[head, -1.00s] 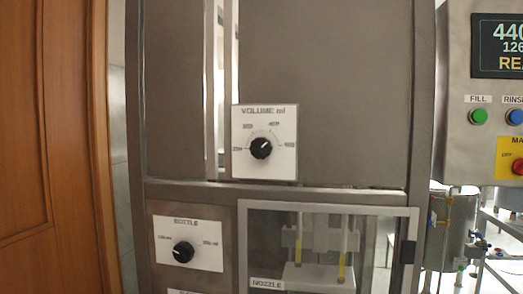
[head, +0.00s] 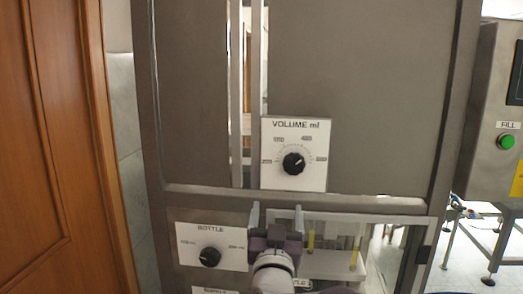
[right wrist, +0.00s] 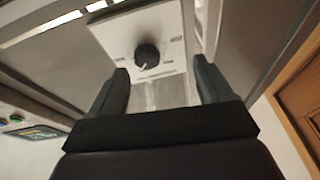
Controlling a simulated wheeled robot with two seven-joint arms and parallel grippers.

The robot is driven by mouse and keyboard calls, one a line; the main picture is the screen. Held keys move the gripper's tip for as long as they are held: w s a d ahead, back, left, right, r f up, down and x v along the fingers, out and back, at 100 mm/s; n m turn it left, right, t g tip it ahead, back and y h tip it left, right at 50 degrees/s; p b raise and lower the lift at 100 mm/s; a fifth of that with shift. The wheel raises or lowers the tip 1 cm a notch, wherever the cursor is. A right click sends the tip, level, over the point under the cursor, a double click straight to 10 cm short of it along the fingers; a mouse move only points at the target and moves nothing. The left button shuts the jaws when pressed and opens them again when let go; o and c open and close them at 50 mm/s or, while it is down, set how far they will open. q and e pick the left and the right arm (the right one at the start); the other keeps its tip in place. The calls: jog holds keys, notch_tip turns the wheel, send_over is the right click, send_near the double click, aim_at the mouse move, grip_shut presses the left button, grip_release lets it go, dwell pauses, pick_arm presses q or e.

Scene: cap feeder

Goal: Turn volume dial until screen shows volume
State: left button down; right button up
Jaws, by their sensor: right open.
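The volume dial (head: 293,163) is a black knob with a white pointer on a white plate (head: 307,183) marked VOLUME ml. Its pointer aims to the upper right in the head view. My right gripper (head: 277,213) is open and empty just below the plate, apart from the dial. In the right wrist view the dial (right wrist: 147,55) shows ahead, between and beyond the open fingers (right wrist: 160,80). The screen (head: 515,75) is cut off at the right edge of the head view, and its text cannot be read. My left gripper is not in view.
A BOTTLE dial (head: 210,257) on a white plate sits at lower left, left of my right gripper. A framed nozzle window (head: 340,262) lies behind and right of the gripper. A green FILL button (head: 506,141) is on the right panel. A wooden door (head: 50,150) stands at left.

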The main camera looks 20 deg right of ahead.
aim_at(294, 167)
jog(key=shift+h, duration=0.9)
jog(key=w+d+r+p, duration=0.6)
jog(key=w+d+p, duration=0.1)
jog(key=shift+w+d+r, duration=0.15)
jog(key=shift+w+r, duration=0.05)
jog(key=shift+r, duration=0.05)
jog(key=shift+w+d+r, duration=0.1)
jog(key=shift+w+d, duration=0.05)
jog(key=shift+d, duration=0.15)
jog(key=shift+d+m, duration=0.3)
jog(key=shift+a, duration=0.2)
jog(key=shift+c, duration=0.3)
jog(key=shift+w, duration=0.1)
jog(key=c, duration=0.5)
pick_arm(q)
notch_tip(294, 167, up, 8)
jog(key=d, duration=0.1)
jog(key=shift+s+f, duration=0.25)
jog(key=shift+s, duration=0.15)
pick_arm(e)
jog(key=c, duration=0.5)
